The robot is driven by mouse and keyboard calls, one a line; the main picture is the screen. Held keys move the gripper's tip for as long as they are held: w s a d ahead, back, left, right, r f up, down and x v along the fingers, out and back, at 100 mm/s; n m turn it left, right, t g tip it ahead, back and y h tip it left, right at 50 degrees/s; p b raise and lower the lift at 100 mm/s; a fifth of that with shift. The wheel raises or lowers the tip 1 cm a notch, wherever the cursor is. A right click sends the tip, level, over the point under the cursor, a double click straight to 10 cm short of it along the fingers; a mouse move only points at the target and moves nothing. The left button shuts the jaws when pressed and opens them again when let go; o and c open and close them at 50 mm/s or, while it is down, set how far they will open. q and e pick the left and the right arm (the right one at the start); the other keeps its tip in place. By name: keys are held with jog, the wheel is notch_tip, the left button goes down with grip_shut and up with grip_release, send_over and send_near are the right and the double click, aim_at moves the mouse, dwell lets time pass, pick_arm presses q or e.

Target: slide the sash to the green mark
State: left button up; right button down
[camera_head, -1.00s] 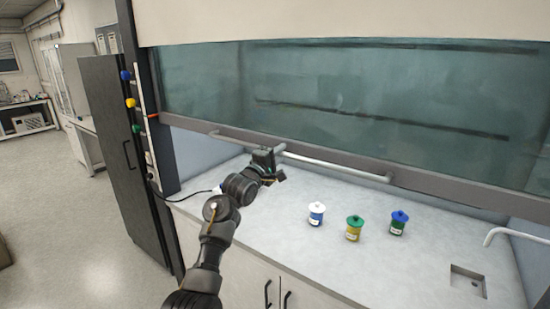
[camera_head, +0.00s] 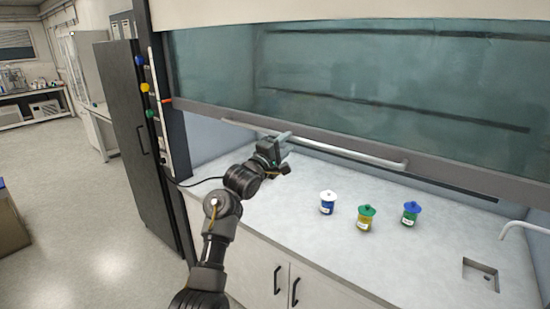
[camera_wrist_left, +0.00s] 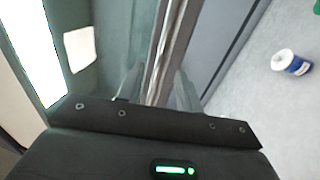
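The glass sash (camera_head: 340,75) of the fume hood is partly raised, with a grey lower rail and a long light bar handle (camera_head: 340,152). My left gripper (camera_head: 283,142) is at the left half of this handle. In the left wrist view, its fingers (camera_wrist_left: 158,88) stand apart with the handle bar (camera_wrist_left: 172,50) running between them; firm contact does not show. A green round mark (camera_head: 150,113) sits on the left post, below a yellow and a blue one. An orange-red pointer (camera_head: 167,101) at the sash's left edge is slightly above the green one. My right gripper is out of view.
On the pale worktop (camera_head: 270,205) stand a blue jar with white lid (camera_head: 327,203), a yellow jar with green lid (camera_head: 366,219) and a green jar with blue lid (camera_head: 410,214). A tap (camera_head: 520,228) and small sink (camera_head: 481,274) are at right. A dark cabinet (camera_head: 135,140) stands left.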

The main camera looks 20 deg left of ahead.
pick_arm(q)
jog(key=b+v, duration=0.1)
jog(key=v, duration=0.6)
jog(key=shift+b, duration=0.3)
